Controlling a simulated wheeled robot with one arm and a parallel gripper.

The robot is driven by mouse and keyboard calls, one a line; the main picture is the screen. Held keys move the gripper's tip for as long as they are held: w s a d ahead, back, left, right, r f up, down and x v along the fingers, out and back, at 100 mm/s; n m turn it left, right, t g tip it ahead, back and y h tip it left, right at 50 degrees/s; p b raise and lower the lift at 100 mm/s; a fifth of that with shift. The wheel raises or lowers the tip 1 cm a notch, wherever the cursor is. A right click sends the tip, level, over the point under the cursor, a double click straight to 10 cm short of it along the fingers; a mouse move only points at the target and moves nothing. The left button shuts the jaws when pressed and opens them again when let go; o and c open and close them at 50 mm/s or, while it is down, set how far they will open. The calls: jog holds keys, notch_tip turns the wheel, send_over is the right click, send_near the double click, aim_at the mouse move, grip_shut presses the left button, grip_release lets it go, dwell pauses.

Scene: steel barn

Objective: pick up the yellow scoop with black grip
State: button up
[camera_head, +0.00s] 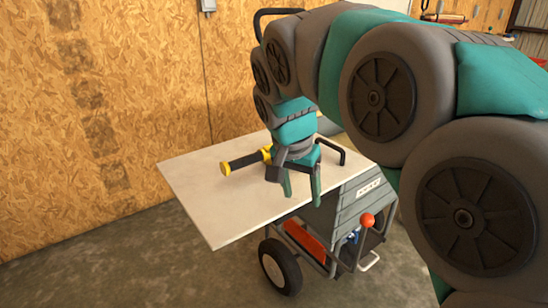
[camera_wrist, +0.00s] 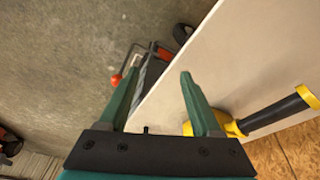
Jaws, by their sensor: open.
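The yellow scoop with black grip (camera_head: 243,161) lies on a pale board (camera_head: 205,205). In the head view its grip points left, and the scoop end is hidden behind my gripper. In the wrist view the scoop (camera_wrist: 272,114) is at the right, with its yellow end partly behind the right finger. My gripper (camera_head: 301,193) is open and empty, with its fingers pointing down near the board's right part, in front of the scoop. The open fingers also show in the wrist view (camera_wrist: 160,78), with the scoop outside them, beyond the right finger.
The board rests on a wheeled machine (camera_head: 345,205) with a black handle, a red-knobbed lever (camera_head: 367,220) and a black tyre (camera_head: 280,266). A wooden panel wall (camera_head: 90,100) stands behind. The board's left part is clear.

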aim_at(255, 155)
jog(key=w+a+r+m+t, duration=0.3)
jog(key=w+a+r+m, duration=0.3)
jog(key=w+a, duration=0.45)
jog(key=shift+n, duration=0.3)
jog(key=x, duration=0.6)
jog(key=shift+w, duration=0.3)
jog(key=shift+w+d+f, duration=0.15)
jog(key=shift+w+f, duration=0.2)
jog(key=shift+f, duration=0.15)
jog(key=shift+c, duration=0.2)
grip_shut()
